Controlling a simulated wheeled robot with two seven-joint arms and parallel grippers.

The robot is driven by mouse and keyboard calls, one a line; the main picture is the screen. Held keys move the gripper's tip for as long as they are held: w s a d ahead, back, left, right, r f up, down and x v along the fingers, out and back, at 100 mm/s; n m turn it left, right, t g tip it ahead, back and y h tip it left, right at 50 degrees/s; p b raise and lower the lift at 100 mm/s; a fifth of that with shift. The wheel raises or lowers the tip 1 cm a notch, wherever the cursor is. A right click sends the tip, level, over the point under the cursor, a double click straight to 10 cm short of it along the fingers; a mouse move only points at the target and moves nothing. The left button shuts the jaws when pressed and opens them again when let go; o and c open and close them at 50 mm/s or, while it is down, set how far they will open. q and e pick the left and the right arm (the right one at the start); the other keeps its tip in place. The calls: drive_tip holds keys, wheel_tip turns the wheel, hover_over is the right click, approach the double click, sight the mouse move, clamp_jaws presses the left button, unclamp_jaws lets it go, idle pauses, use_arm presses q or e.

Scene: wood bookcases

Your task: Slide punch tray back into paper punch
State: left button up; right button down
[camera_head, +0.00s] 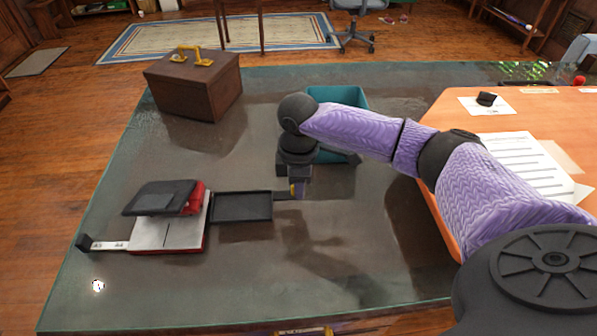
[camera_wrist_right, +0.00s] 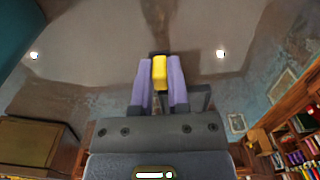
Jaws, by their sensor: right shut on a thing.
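The paper punch (camera_head: 168,232) lies on the dark glossy table at the left, with a black top, red sides and a pale base plate. The black punch tray (camera_head: 242,207) lies flat to its right. The tray's left end is at or very close to the punch's right side; I cannot tell whether it is inside. My right gripper (camera_head: 298,190) is at the tray's right end, shut on its yellow handle. In the right wrist view the yellow handle (camera_wrist_right: 160,72) sits between the two purple fingers. My left gripper is not in view.
A brown case (camera_head: 193,88) with a yellow handle stands at the back left. A teal bin (camera_head: 338,97) stands behind my right gripper. An orange desk (camera_head: 450,112) with papers is at the right. The table front is mostly clear, apart from a small white patch (camera_head: 98,285).

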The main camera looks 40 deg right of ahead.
sight(246, 197)
drive_tip(key=shift+f, duration=1.25)
drive_tip(key=shift+w+a, duration=0.45)
drive_tip(key=shift+a, duration=0.25)
drive_tip(key=shift+w+a, duration=0.45)
drive_tip(key=shift+a, duration=0.2)
drive_tip(key=shift+w+a, duration=0.1)
drive_tip(key=shift+w+a, duration=0.5)
drive_tip(key=shift+a, duration=0.25)
drive_tip(key=shift+w+a, duration=0.45)
drive_tip(key=shift+a, duration=0.25)
drive_tip(key=shift+a, duration=0.1)
drive_tip(key=shift+w+a+b, duration=0.25)
drive_tip(key=shift+w+a, duration=0.25)
drive_tip(key=shift+a, duration=0.2)
drive_tip(key=shift+w+a+b, duration=0.2)
drive_tip(key=shift+w+a, duration=0.25)
drive_tip(key=shift+a, duration=0.25)
